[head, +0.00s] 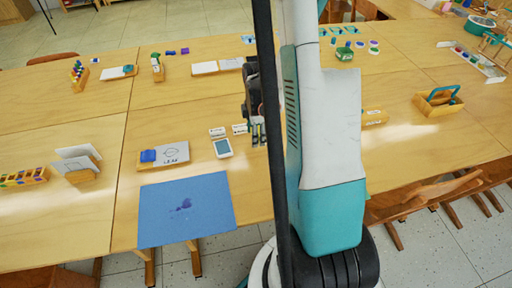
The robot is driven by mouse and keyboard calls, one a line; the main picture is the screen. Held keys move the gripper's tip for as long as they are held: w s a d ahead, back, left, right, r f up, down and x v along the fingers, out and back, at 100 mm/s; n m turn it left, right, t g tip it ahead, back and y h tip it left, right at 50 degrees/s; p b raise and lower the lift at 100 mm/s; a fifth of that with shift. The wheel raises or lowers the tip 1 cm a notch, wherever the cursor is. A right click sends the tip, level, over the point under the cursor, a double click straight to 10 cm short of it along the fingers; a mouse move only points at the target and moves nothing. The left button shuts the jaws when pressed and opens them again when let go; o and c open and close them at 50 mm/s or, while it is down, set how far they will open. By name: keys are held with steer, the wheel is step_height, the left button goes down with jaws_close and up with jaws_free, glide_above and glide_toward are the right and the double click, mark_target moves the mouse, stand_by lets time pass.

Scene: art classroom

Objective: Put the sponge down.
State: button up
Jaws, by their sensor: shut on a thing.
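My gripper (258,133) shows only in part in the head view, over the table just left of my arm and partly behind a dark upright bar of mine. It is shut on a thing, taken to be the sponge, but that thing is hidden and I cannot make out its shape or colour. I cannot tell whether it touches the table. A blue block (148,156) lies on a wooden tray (146,167) beside a card with a leaf drawing, well left of my gripper. A blue mat (160,215) with a dark stain lies at the table's front edge.
A small device with a screen (222,148) and small white boxes (217,132) stand close left of my gripper. A wooden tray with a teal-handled thing (440,99) is at right. A chair (425,196) stands at the front right. Bare table lies around the mat.

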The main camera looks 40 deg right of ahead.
mark_target(256, 149)
steer(key=shift+f+b, duration=0.9)
steer(key=shift+f, duration=1.8)
steer(key=shift+f, duration=0.1)
steer(key=shift+f, duration=0.15)
steer(key=o, duration=1.3)
step_height(256, 149, up, 12)
steer(key=p, duration=0.5)
steer(key=shift+s+r, duration=0.1)
steer(key=shift+r, duration=0.15)
